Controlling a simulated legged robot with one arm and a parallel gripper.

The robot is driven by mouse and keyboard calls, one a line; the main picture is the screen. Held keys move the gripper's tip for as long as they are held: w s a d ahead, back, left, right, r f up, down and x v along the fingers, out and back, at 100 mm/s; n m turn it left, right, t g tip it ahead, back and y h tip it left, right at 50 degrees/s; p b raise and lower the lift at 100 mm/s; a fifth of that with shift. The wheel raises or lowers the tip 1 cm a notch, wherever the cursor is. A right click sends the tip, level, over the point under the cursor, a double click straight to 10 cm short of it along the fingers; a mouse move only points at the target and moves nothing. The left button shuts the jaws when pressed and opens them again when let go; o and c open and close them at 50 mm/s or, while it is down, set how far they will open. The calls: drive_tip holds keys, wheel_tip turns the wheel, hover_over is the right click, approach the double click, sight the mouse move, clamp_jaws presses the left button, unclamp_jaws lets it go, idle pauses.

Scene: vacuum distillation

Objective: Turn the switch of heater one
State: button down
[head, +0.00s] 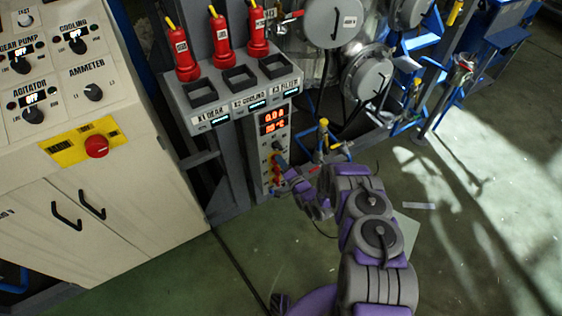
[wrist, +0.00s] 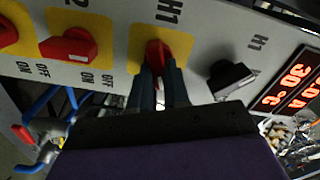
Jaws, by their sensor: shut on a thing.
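The red switch of heater one (wrist: 157,52) sits on a yellow square under the label H1 in the wrist view. My gripper (wrist: 160,72) is shut on this switch, with its two dark fingers on either side of the red handle. The fingers hide the lower part of the switch and its ON and OFF marks. In the head view my gripper (head: 286,172) reaches the narrow heater panel (head: 268,150) below the red displays. The switch itself is too small and covered to make out there.
In the wrist view, a second red switch (wrist: 70,46) is to the left, and a black knob (wrist: 230,78) and a red display (wrist: 290,82) reading 30 °C are to the right. A cream control cabinet (head: 80,150) stands left of the panel.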

drive_tip(key=shift+d+f+m+p, duration=0.15)
drive_tip(key=shift+m+p, duration=0.1)
drive_tip(key=shift+m, duration=0.9)
drive_tip(key=shift+d+f+m+p, duration=0.1)
drive_tip(key=shift+m+p, duration=0.15)
drive_tip(key=shift+m, duration=0.9)
drive_tip(key=shift+f, duration=0.1)
drive_tip(key=c, duration=1.1)
unclamp_jaws()
drive_tip(key=shift+w, duration=0.1)
drive_tip(key=shift+a, duration=0.1)
drive_tip(key=p+v, duration=0.3)
drive_tip(key=v, duration=1.4)
